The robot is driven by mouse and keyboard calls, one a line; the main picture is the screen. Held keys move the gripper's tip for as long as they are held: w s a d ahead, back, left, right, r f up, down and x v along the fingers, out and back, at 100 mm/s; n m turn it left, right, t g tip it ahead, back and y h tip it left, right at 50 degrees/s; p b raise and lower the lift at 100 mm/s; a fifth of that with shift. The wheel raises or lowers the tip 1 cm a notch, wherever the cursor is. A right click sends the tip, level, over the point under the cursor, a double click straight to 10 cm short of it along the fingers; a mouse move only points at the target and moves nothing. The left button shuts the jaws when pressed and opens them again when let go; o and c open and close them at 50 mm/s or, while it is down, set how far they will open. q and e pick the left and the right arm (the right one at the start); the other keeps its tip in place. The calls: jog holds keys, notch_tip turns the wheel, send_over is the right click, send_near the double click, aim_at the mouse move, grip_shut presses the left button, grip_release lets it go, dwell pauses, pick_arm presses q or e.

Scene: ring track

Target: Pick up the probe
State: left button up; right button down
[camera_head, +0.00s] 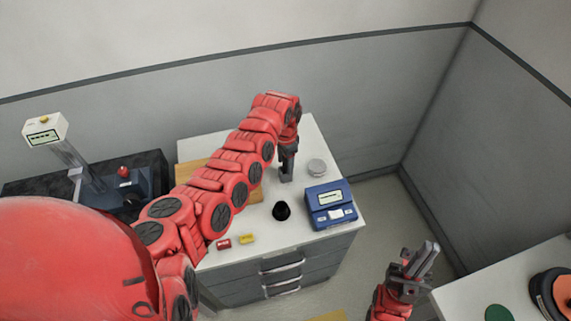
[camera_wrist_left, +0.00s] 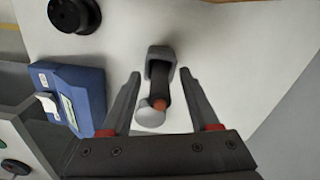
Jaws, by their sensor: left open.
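The probe, as far as I can tell, is the dark rod with an orange end (camera_wrist_left: 160,92) in the left wrist view. Its far end meets a grey U-shaped block (camera_wrist_left: 161,54). My left gripper (camera_wrist_left: 160,73) is open, with one finger on each side of the rod and no visible contact. In the head view the left gripper (camera_head: 287,168) points down over the white cabinet top and hides the rod. My right gripper (camera_head: 420,262) is at the lower right, away from the cabinet; its jaw opening is unclear.
A blue device (camera_head: 330,205) and a black cone-like piece (camera_head: 282,211) stand nearer the front. Small red (camera_head: 223,243) and yellow (camera_head: 246,238) blocks lie near the front edge. A wooden board (camera_head: 191,171) lies behind my left arm.

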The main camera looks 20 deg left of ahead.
pick_arm(q)
grip_shut()
jog(key=shift+r, duration=0.15)
dwell(0.4)
